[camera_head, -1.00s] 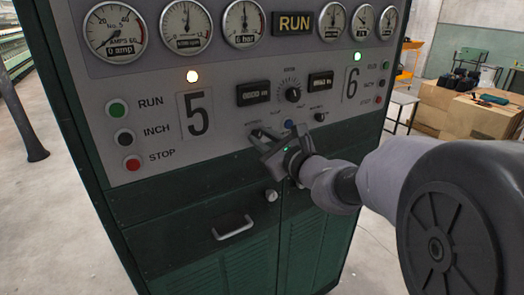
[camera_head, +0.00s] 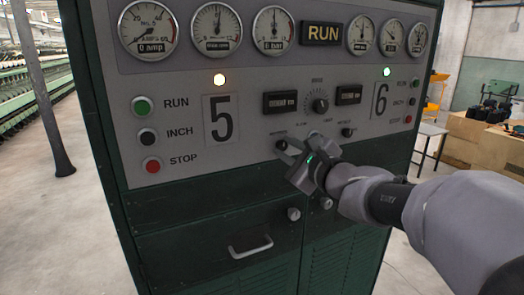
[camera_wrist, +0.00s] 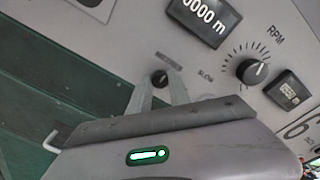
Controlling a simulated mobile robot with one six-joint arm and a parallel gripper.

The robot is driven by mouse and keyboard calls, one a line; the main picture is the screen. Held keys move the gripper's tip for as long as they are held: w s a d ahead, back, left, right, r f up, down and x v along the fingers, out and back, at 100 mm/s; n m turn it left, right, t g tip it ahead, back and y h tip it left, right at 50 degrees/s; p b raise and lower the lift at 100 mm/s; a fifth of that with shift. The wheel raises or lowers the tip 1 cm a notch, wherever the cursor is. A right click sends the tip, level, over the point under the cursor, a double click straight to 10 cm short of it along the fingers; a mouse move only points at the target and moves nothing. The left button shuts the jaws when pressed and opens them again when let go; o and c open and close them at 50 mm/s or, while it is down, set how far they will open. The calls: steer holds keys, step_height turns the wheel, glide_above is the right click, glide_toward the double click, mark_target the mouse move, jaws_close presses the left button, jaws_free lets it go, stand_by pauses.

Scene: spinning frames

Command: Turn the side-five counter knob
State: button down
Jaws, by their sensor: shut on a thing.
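The side-five counter knob (camera_head: 281,144) is a small dark knob on the grey panel, below the left counter display (camera_head: 280,102) and right of the big 5. In the wrist view the knob (camera_wrist: 159,76) shows between the tips of my two fingers. My gripper (camera_head: 287,151) reaches in from the right and is shut on this knob. In the wrist view my gripper (camera_wrist: 160,84) has one finger on each side of it, and the wrist housing hides the area below. The knob's exact turn angle is hard to read.
A larger RPM knob (camera_head: 320,105) and another small knob (camera_head: 347,132) sit nearby to the right. RUN, INCH and STOP buttons (camera_head: 147,136) are at the left. A drawer handle (camera_head: 250,247) and small latches stick out below. Gauges line the top.

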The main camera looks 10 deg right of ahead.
steer(key=c, duration=1.2)
jaws_free()
steer(key=p+v, duration=0.2)
steer(key=v, duration=1.5)
steer(key=shift+s, duration=0.2)
